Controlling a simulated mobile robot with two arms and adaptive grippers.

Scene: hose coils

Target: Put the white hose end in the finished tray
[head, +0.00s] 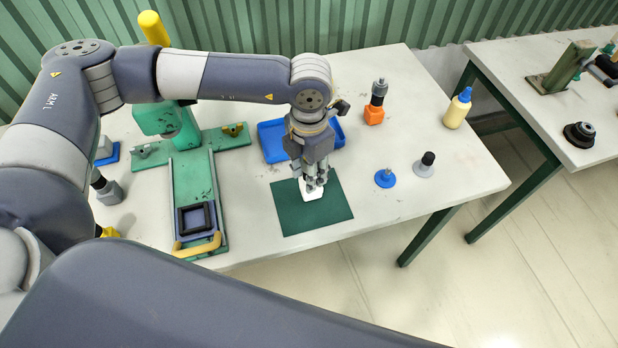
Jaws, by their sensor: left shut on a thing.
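My left gripper (315,184) points down over the dark green mat (298,223) near the table's front. It is shut on a small white piece, the white hose end (312,194), which shows below and between the fingers. I cannot tell whether the piece touches the mat. A blue tray (269,142) lies behind the gripper, partly hidden by it; it looks like the finished tray, but I see no label. My right gripper is not in view.
A green fixture (178,178) with a yellow handle stands left of the mat. To the right are an orange-based part (374,116), a blue disc (385,179), a grey black-topped part (425,167) and a cream bottle (456,112). Table between mat and disc is clear.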

